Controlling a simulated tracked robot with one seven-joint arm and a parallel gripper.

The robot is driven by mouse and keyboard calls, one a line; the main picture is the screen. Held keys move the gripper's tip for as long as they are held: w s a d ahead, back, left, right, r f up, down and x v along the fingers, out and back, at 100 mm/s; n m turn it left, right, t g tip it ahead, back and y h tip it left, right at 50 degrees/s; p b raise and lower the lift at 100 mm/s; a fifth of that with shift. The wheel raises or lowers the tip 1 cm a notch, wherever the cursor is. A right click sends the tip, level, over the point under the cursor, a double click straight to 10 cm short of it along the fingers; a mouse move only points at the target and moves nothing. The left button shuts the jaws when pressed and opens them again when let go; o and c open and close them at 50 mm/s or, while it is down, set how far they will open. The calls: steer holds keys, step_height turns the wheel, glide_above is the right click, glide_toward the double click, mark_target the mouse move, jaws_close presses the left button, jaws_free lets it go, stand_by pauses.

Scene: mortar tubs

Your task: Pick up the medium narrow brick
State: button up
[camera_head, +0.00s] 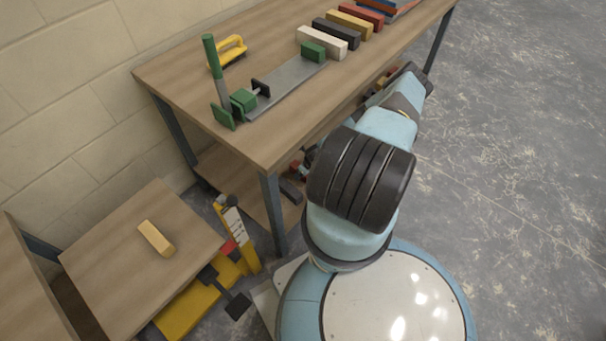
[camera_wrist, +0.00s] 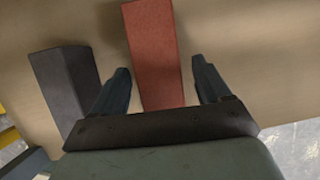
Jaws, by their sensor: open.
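A red brick (camera_wrist: 153,50) lies on a wooden surface (camera_wrist: 225,40) in the wrist view, its long side running away from me. My gripper (camera_wrist: 160,70) is open. The red brick shows between its two fingers, with a gap on each side; I cannot tell how far below the fingertips it lies. A dark grey brick (camera_wrist: 65,85) lies to the left, outside the left finger. In the head view my arm hides the gripper. I cannot tell which brick is the medium narrow one.
The head view shows a workbench (camera_head: 175,80) bearing a row of bricks, including white (camera_head: 321,42), black (camera_head: 337,32) and ochre (camera_head: 350,21). A tan brick (camera_head: 156,238) lies on a low stand (camera_head: 110,245). Open floor is right.

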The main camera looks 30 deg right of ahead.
steer(key=shift+w+a+f, duration=0.1)
steer(key=shift+w+f, duration=0.15)
steer(key=shift+f, duration=0.25)
steer(key=shift+c, duration=0.3)
jaws_close()
